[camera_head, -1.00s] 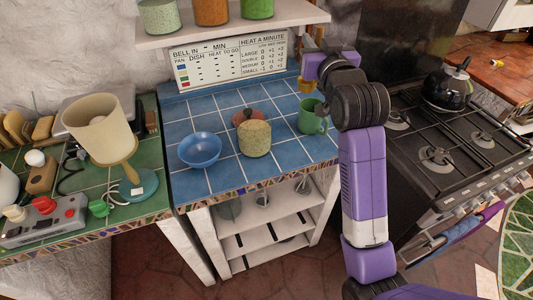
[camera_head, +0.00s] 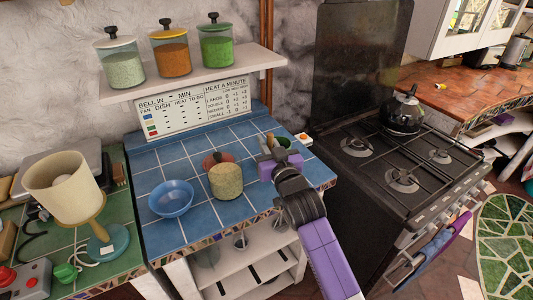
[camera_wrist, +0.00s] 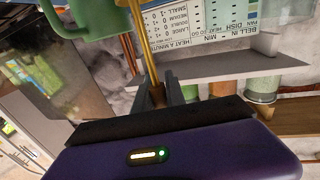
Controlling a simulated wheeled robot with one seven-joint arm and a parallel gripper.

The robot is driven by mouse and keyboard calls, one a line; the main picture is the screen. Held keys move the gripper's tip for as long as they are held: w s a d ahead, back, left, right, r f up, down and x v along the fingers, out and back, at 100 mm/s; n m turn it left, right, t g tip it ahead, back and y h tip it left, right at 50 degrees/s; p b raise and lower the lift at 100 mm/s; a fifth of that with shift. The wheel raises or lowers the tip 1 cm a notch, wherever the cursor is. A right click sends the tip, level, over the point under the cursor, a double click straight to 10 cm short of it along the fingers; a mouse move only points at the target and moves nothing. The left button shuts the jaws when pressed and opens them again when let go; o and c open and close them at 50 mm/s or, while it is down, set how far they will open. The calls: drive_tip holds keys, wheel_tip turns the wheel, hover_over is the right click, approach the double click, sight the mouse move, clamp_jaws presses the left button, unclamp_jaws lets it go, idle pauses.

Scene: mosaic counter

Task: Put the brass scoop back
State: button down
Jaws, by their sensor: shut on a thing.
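The brass scoop shows in the wrist view (camera_wrist: 132,28) as a thin brass shaft. It runs from between my fingers to the picture's top edge. Its brown handle end (camera_wrist: 156,96) is between the fingers. My gripper (camera_wrist: 160,92) is shut on it. The mug also shows close by in the wrist view (camera_wrist: 80,28). The scoop's bowl is not clearly visible.
A speckled tan canister (camera_head: 226,181), a reddish lid (camera_head: 217,158) and a blue bowl (camera_head: 170,198) stand left of my gripper. A shelf (camera_head: 200,75) with three jars hangs above a sign (camera_head: 192,107). The stove (camera_head: 390,170) is at the right.

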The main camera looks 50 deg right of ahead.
drive_tip(key=shift+f, duration=2.1)
drive_tip(key=shift+f+b, duration=0.25)
drive_tip(key=shift+b, duration=0.1)
drive_tip(key=c, duration=1.4)
unclamp_jaws()
drive_tip(key=shift+r, duration=0.1)
